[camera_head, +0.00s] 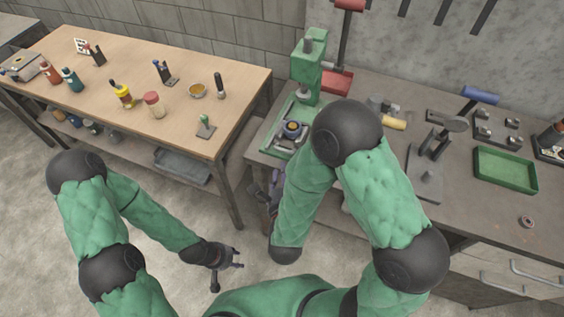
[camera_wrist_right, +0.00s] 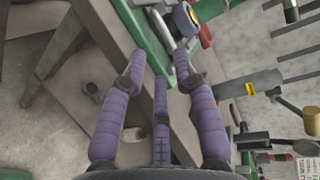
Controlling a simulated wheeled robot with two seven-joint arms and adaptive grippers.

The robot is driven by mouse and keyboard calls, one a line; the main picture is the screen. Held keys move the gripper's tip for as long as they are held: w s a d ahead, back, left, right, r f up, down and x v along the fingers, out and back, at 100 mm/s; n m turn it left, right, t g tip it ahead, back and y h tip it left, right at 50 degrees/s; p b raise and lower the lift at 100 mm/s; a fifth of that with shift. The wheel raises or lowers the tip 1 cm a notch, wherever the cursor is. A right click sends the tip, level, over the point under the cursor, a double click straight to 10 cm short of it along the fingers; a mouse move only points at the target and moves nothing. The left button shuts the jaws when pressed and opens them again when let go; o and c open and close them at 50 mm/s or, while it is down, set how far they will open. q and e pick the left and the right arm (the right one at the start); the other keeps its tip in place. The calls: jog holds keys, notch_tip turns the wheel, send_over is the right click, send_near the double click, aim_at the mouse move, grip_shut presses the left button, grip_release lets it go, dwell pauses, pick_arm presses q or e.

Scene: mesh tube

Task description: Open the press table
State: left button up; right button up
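The green press (camera_head: 309,66) stands at the left end of the right-hand bench. Its low green base with a grey press table (camera_head: 280,139) carries a dark round part with a yellow and blue top (camera_head: 292,129). In the right wrist view, grey bars (camera_wrist_right: 162,32) stick out from the green base near the round part (camera_wrist_right: 187,19). My right gripper (camera_wrist_right: 158,65) has its purple fingers spread and empty, pointing at these bars at the bench's front edge. Contact cannot be told. My forearm partly hides it in the head view. My left gripper (camera_head: 236,259) is open and empty over the floor.
A wooden table (camera_head: 180,55) with bottles, jars and a bowl stands on the left. The right-hand bench (camera_head: 395,160) also holds a green tray (camera_head: 505,170), a dark stand (camera_head: 428,165) and metal blocks. Floor is free between the two.

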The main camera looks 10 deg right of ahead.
jog(key=shift+v, duration=1.9)
notch_tip(320, 180, down, 21)
jog(key=s+n+g+y, duration=0.3)
jog(key=n+g+y, duration=0.2)
jog(key=n+g, duration=0.6)
jog(key=s+f+n+g+y, duration=0.2)
jog(key=s+f+n+g, duration=0.2)
jog(key=s+f+n, duration=0.2)
jog(key=shift+s+d+n, duration=0.2)
jog(key=shift+s+n, duration=0.6)
jog(key=shift+n, duration=0.1)
